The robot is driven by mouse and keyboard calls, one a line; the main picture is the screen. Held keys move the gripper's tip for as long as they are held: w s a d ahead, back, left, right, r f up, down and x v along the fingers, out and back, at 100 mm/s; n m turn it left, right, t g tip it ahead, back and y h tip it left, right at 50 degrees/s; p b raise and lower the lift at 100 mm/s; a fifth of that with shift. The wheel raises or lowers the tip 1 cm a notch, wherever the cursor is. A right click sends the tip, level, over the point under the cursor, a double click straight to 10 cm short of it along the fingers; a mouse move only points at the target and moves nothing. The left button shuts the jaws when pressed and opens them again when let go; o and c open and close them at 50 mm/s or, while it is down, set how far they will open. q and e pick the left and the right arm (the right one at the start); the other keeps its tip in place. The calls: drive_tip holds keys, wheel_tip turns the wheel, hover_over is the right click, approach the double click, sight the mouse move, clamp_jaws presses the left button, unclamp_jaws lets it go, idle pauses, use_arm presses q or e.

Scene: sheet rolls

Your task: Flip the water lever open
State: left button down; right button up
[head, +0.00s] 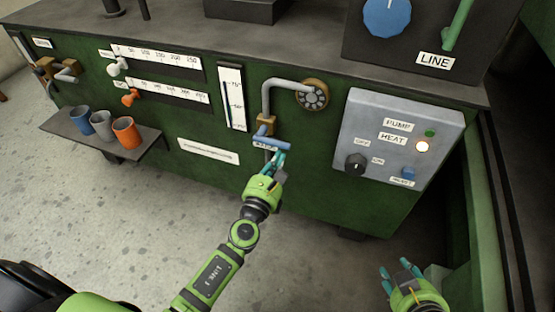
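The blue lever (271,144) is on the front of the green machine, below a brass fitting (266,124) on a bent grey pipe. It lies roughly crosswise, and its small marking is too small to read. My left gripper (277,160) is right at the lever's lower edge, with its teal fingertips partly overlapping it. The fingers look close together, and whether they grip the lever cannot be told. My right gripper (397,270) is low at the right, away from the lever, with its fingers apart and empty.
A grey control box (398,140) with PUMP and HEAT labels and a lit lamp is right of the lever. A round brass flange (312,95) sits above. A side shelf (75,131) holds blue, grey and orange cups. The floor at left is clear.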

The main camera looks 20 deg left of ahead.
sight(283, 146)
use_arm(q)
drive_tip(key=shift+r, duration=0.1)
